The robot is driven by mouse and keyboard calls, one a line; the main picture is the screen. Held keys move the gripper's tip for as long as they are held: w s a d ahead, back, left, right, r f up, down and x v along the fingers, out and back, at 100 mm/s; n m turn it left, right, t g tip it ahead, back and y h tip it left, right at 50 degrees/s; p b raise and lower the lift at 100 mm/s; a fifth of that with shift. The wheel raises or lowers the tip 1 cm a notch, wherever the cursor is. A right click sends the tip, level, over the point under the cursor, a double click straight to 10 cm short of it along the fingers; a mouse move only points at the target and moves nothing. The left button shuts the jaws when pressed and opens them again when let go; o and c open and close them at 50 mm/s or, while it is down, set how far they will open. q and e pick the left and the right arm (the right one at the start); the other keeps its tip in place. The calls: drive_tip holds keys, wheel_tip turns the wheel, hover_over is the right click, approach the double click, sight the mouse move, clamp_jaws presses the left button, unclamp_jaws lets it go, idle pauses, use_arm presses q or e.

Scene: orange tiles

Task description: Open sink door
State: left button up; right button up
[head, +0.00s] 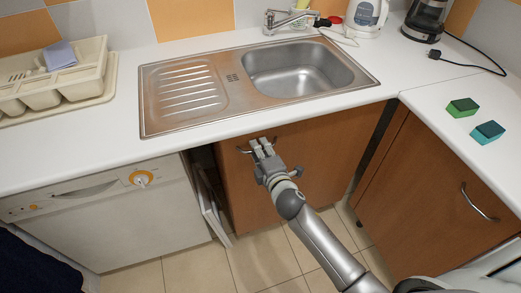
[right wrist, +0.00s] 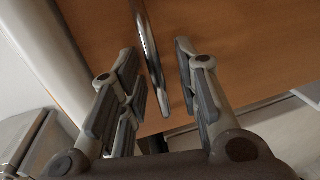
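The sink door (head: 315,150) is a brown wooden cabinet front below the steel sink (head: 300,75). Its metal bar handle (head: 244,150) is near the door's top left, under the worktop edge. My right gripper (head: 262,147) reaches up to this handle and partly hides it. In the right wrist view the handle (right wrist: 147,40) runs between the two fingers of the open right gripper (right wrist: 157,72), with visible space on both sides. The brown door (right wrist: 235,40) fills the background there. My left gripper is not in view.
A white dishwasher (head: 110,205) stands left of the door, with a dark gap and white panel (head: 211,205) between. A brown cabinet (head: 425,200) with a handle adjoins at right. Two sponges (head: 463,107) (head: 488,132) lie on the right worktop. Tiled floor (head: 255,262) shows below.

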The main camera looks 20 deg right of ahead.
clamp_jaws()
drive_tip(key=shift+s, duration=0.1)
idle(0.3)
